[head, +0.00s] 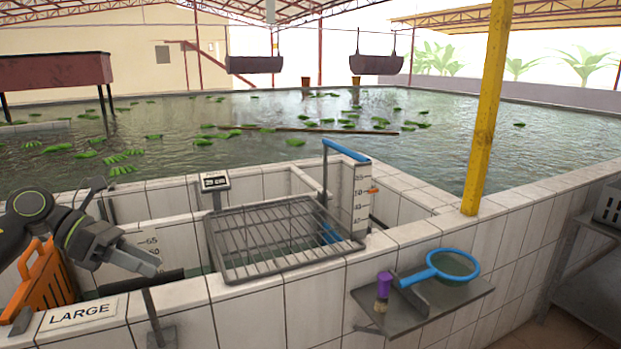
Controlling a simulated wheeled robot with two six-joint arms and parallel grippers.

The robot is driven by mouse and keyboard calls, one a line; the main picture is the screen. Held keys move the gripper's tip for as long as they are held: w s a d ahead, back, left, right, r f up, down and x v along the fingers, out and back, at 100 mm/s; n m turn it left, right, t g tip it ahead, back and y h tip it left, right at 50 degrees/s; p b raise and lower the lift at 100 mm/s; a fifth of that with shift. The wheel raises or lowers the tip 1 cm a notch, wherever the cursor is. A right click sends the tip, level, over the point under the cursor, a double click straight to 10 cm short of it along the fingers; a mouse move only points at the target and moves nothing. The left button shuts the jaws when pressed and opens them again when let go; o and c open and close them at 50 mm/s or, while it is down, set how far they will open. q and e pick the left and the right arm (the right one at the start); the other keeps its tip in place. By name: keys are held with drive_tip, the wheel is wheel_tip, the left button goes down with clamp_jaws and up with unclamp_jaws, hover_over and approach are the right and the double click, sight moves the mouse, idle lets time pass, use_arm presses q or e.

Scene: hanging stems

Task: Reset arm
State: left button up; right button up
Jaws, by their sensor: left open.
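My left arm comes in from the left edge, and its gripper (140,258) hangs over the tiled trough at the lower left. The gripper is open, with nothing visible between its fingers. It is left of the wire rack (270,240) and apart from it. An orange slotted object (45,283) stands just below and left of the gripper, partly behind my arm. My right gripper is not in view.
A white-tiled wall with a "LARGE" label (82,313) runs along the front. A small display (215,183) and a depth scale (354,200) stand by the rack. A shelf (440,305) holds a blue-rimmed net (455,266) and a purple-handled brush (383,288). A yellow post (486,110) rises at right.

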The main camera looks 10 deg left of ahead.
use_arm(q)
drive_tip(key=w+d+f+n+t, duration=0.2)
drive_tip(key=d+f+n+t, duration=0.1)
drive_tip(key=n+t, duration=0.6)
drive_tip(key=w+d+f+n+t, duration=0.25)
drive_tip(key=n+t, duration=0.35)
drive_tip(key=n, duration=0.4)
drive_tip(key=s+a+f+n+g+y, duration=0.2)
drive_tip(key=s+f+n+y, duration=0.2)
drive_tip(key=f+n+y, duration=0.5)
drive_tip(key=s+a+f+n+g+y, duration=0.25)
drive_tip(key=s+f+n+y, duration=0.35)
drive_tip(key=n, duration=0.4)
drive_tip(key=s+d+f+n+g+h, duration=0.1)
drive_tip(key=s+d+f+n+g, duration=0.3)
drive_tip(key=s, duration=0.3)
drive_tip(key=s+d+f+n+g+h, duration=0.1)
drive_tip(key=s+f+g, duration=0.2)
drive_tip(key=s+f, duration=0.3)
drive_tip(key=s+d+f+n+g, duration=0.3)
drive_tip(key=s+f+g, duration=0.1)
drive_tip(key=s, duration=0.3)
wheel_tip(320, 180, down, 24)
drive_tip(key=a, duration=0.2)
drive_tip(key=s+d+f+g+h, duration=0.1)
drive_tip(key=s+f+g, duration=0.1)
drive_tip(key=s+f, duration=1.3)
drive_tip(key=shift+f, duration=0.65)
